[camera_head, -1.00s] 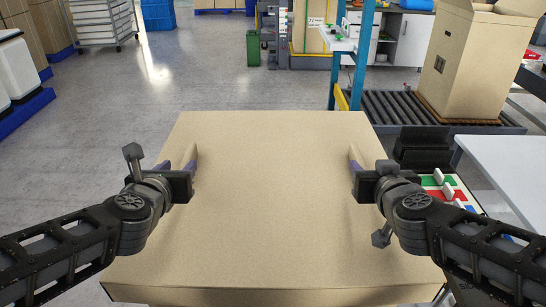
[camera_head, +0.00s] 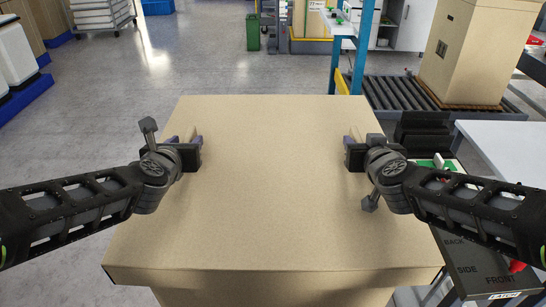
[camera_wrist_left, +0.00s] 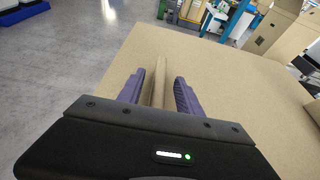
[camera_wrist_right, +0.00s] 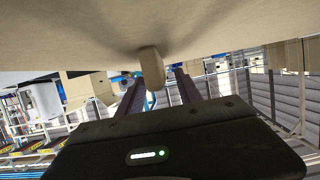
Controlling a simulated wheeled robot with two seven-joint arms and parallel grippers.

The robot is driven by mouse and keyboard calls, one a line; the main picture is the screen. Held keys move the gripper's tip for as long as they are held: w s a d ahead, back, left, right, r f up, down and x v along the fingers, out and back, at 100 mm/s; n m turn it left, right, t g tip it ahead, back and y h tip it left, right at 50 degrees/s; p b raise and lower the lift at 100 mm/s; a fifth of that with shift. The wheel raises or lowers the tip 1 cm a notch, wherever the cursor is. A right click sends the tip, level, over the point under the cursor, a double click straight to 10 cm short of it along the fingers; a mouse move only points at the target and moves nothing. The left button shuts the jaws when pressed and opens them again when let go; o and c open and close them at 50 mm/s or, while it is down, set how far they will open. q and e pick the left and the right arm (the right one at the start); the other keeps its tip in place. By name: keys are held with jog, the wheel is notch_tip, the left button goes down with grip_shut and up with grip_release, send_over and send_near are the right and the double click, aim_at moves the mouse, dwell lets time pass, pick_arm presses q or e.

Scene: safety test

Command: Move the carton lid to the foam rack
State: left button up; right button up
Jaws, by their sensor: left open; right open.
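The carton lid (camera_head: 270,200) is a broad tan cardboard cover lying flat on a carton (camera_head: 270,297) in front of me. A tan upright tab stands near each side edge. My left gripper (camera_head: 186,139) is open; in the left wrist view the left tab (camera_wrist_left: 159,82) stands between its two purple fingers, with a gap either side. My right gripper (camera_head: 352,137) is open at the right tab; in the right wrist view that tab (camera_wrist_right: 151,68) lies between the finger ends, and I cannot tell how deep. I cannot identify the foam rack surely; a black stepped block (camera_head: 420,135) stands right of the lid.
A grey panel (camera_head: 475,255) with printed words lies at the right. A white table (camera_head: 505,145) is beyond it. A roller conveyor (camera_head: 390,95) with a tall cardboard box (camera_head: 465,55) stands at the back right. The floor at the left is clear.

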pick_arm(q)
jog(key=shift+x, duration=0.8)
pick_arm(e)
jog(key=shift+w+f, duration=0.25)
jog(key=shift+w, duration=0.45)
pick_arm(q)
jog(key=shift+c, duration=0.3)
pick_arm(e)
jog(key=shift+c, duration=0.3)
pick_arm(q)
grip_shut()
pick_arm(e)
grip_shut()
